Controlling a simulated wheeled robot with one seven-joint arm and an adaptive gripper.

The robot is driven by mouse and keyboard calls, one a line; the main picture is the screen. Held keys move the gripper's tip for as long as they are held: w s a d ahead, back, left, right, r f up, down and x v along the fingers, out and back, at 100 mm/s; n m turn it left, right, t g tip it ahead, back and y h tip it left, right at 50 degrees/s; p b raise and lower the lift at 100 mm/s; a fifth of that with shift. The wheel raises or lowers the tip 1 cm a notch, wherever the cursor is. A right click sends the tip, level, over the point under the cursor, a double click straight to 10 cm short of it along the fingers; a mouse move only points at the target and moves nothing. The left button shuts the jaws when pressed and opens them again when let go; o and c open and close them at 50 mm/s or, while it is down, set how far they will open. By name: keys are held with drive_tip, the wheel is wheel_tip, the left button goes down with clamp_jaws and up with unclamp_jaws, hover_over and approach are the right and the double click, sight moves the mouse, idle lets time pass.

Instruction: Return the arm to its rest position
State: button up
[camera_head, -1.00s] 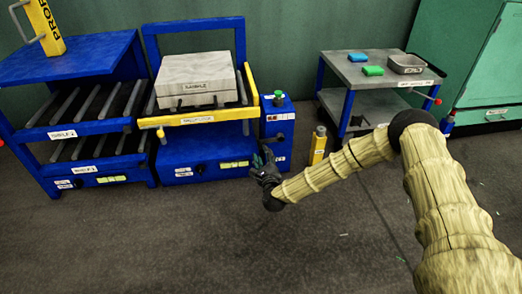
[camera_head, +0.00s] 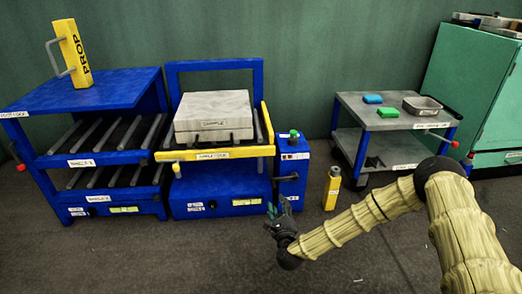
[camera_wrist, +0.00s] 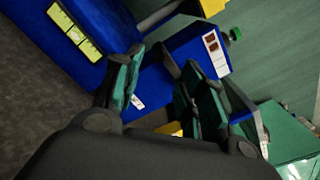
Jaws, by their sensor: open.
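My gripper (camera_head: 279,218) is in front of the blue press, low over the floor, at the end of my arm, which reaches in from the right in the head view. In the wrist view my gripper (camera_wrist: 160,90) is open, with its green-padded fingers apart and nothing held between them. The blue control box (camera_head: 291,172) with a green button (camera_head: 294,134) stands just behind the gripper. It also shows beyond the fingers in the wrist view (camera_wrist: 190,58).
The blue press (camera_head: 228,188) holds a grey block (camera_head: 213,110). A blue roller rack (camera_head: 90,92) carries a yellow prop (camera_head: 72,52). A yellow bottle (camera_head: 332,190) stands on the floor near my arm. A grey cart (camera_head: 385,116) is behind it. The front floor is clear.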

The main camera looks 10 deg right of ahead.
drive_tip(key=s+a+f+n+g+y+p, duration=0.1)
drive_tip(key=s+a+f+n+g+y, duration=0.1)
drive_tip(key=s+a+f+n, duration=0.3)
drive_tip(key=s+a+f+n+g+y+p, duration=0.1)
drive_tip(key=s+a+n+g+y+p, duration=0.2)
drive_tip(key=s, duration=0.4)
drive_tip(key=s+f+n+g, duration=0.45)
drive_tip(key=s+n, duration=0.35)
drive_tip(key=s, duration=0.5)
drive_tip(key=s+d+r+n+g+h+p, duration=0.1)
drive_tip(key=s+d+n+g+h+p, duration=0.25)
drive_tip(key=s, duration=0.55)
drive_tip(key=s+d+r+n+g+b, duration=0.1)
drive_tip(key=s+d+r+n+g, duration=0.1)
drive_tip(key=s+d+n, duration=0.4)
drive_tip(key=s+d+r+n+g+h+p, duration=0.1)
drive_tip(key=s+d+n+g+p, duration=0.15)
drive_tip(key=s+d, duration=0.6)
wheel_tip(320, 180, up, 38)
drive_tip(key=s+a+p, duration=0.2)
drive_tip(key=p, duration=3.5)
drive_tip(key=shift+s+r+m, duration=0.2)
drive_tip(key=shift+s+m, duration=0.1)
